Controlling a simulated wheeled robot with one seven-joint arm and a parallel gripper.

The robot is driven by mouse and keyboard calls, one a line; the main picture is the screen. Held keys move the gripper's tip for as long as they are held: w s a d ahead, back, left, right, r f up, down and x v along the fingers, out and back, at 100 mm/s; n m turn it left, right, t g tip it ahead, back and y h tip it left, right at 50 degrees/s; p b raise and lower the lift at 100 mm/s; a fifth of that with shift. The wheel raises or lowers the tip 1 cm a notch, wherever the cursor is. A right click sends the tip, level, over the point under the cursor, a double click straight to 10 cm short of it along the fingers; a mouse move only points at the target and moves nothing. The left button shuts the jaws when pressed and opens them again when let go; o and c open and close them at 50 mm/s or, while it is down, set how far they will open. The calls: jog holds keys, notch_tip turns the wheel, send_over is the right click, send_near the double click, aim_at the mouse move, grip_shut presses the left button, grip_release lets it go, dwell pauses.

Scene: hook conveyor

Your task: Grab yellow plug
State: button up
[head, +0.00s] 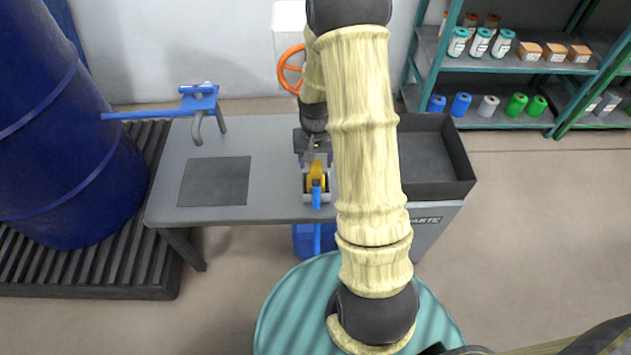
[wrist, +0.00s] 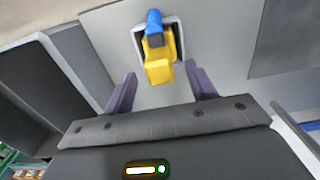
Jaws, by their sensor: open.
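The yellow plug (head: 316,176) sits at a grey socket or holder (head: 308,195) on the grey table, near its front edge. A blue part (head: 316,195) joins its front side. In the wrist view the yellow plug (wrist: 158,66) lies a little beyond the fingertips, roughly centred between their lines, with the blue part (wrist: 154,25) on its far side. My gripper (wrist: 160,82) is open and empty, its two purple fingers apart on either side of the plug's near end. In the head view my gripper (head: 316,158) is just behind the plug, partly hidden by my arm.
A blue hook stand (head: 198,103) and a dark mat (head: 214,181) are on the left of the table (head: 263,160). A dark open bin (head: 455,155) stands at the right. A blue barrel (head: 65,150) is at far left, and an orange valve wheel (head: 283,72) is behind.

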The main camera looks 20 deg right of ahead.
aim_at(316, 171)
notch_tip(316, 171, down, 5)
jog(key=shift+f+b, duration=0.15)
jog(key=shift+b, duration=0.7)
grip_shut()
notch_tip(316, 171, up, 10)
jog(key=p, duration=0.2)
jog(key=shift+p, duration=0.3)
dwell(0.6)
